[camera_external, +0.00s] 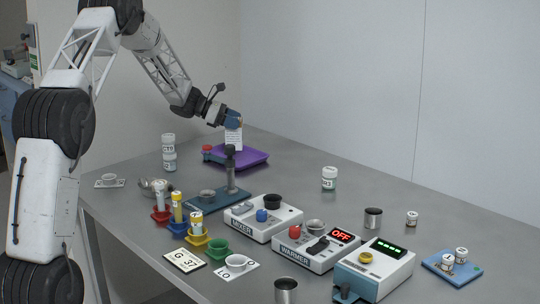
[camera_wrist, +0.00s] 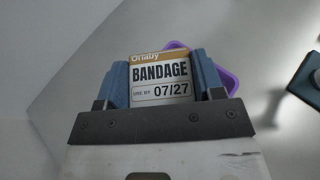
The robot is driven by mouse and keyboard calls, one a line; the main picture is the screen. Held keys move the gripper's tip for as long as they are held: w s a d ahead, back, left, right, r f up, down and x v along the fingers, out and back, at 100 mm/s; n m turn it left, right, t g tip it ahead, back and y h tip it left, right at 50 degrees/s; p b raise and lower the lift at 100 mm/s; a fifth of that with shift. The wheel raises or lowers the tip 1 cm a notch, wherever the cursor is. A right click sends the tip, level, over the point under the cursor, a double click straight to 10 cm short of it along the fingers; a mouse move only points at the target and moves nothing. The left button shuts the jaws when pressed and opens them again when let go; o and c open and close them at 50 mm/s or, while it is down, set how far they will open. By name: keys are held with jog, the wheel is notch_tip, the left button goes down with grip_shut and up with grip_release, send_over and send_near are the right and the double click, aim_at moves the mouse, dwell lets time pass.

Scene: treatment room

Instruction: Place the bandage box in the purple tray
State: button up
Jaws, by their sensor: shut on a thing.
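The bandage box (camera_wrist: 160,75) is white with a tan top band and the printed words BANDAGE and 07/27. My gripper (camera_wrist: 160,85) is shut on it, with one blue finger on each side. In the external view the box (camera_external: 233,138) hangs below my gripper (camera_external: 234,122), in front of or over the purple tray (camera_external: 250,158). The tray lies flat on the table. In the wrist view the tray's purple rim (camera_wrist: 230,80) shows behind and to the right of the box. The gap between box and tray cannot be told.
A red-lidded item (camera_external: 207,151) sits at the tray's left side. A dark stand on a blue base (camera_external: 205,200) is just in front of the tray. Stacked white jars (camera_external: 168,152) stand to the left. The mixer (camera_external: 264,217) and warmer (camera_external: 316,247) are nearer the front.

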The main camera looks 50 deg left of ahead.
jog(key=shift+f, duration=0.1)
jog(key=shift+f, duration=1.6)
jog(key=shift+f, duration=0.15)
jog(key=o, duration=1)
jog(key=shift+c, duration=0.2)
jog(key=shift+s+a+r, duration=0.1)
jog(key=shift+r, duration=0.1)
jog(key=v, duration=1.1)
jog(key=shift+s+a, duration=0.2)
jog(key=shift+s, duration=0.05)
jog(key=shift+r, duration=0.2)
